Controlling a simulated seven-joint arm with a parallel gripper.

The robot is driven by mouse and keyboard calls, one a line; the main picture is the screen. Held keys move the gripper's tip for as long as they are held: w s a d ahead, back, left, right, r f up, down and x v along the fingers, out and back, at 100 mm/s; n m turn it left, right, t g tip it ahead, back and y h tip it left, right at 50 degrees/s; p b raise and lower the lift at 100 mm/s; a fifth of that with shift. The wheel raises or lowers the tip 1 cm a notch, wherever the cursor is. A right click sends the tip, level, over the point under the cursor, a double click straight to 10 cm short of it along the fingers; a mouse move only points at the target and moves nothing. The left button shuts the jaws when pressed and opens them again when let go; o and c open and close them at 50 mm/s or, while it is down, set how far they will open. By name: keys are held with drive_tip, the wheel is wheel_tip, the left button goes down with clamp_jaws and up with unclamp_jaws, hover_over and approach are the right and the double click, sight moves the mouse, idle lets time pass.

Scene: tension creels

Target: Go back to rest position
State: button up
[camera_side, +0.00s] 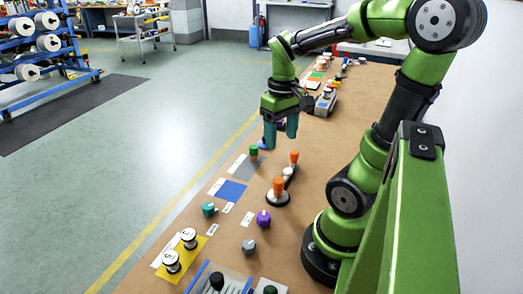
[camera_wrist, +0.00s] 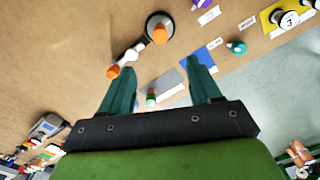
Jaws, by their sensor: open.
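My gripper (camera_side: 281,135) hangs above the brown table, pointing down, with teal fingers. In the wrist view its two fingers (camera_wrist: 160,90) stand wide apart with nothing between them at the tips. A small green-topped peg (camera_side: 254,150) stands on the table at the left of the gripper in the side view; it also shows in the wrist view (camera_wrist: 151,97) below and between the fingers. A dark stand with orange knobs (camera_side: 278,187) is in front of the gripper.
A blue square (camera_side: 231,191), a teal knob (camera_side: 208,209), a purple knob (camera_side: 264,219), a grey knob (camera_side: 249,246) and a yellow plate with white spools (camera_side: 196,254) lie on the table (camera_side: 317,220). A rack of spools (camera_side: 40,45) stands far left. The floor is open.

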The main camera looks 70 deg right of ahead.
drive_tip(key=w+a+r+t+y, duration=0.1)
drive_tip(key=w+a+r+t, duration=0.1)
drive_tip(key=a, duration=0.6)
drive_tip(key=w+a+r+n+t+y, duration=0.1)
drive_tip(key=w+a+r+t, duration=0.1)
drive_tip(key=a+t, duration=0.3)
drive_tip(key=a+r, duration=0.1)
drive_tip(key=a, duration=0.2)
drive_tip(key=shift+w+a+r, duration=0.15)
drive_tip(key=shift+r, duration=0.15)
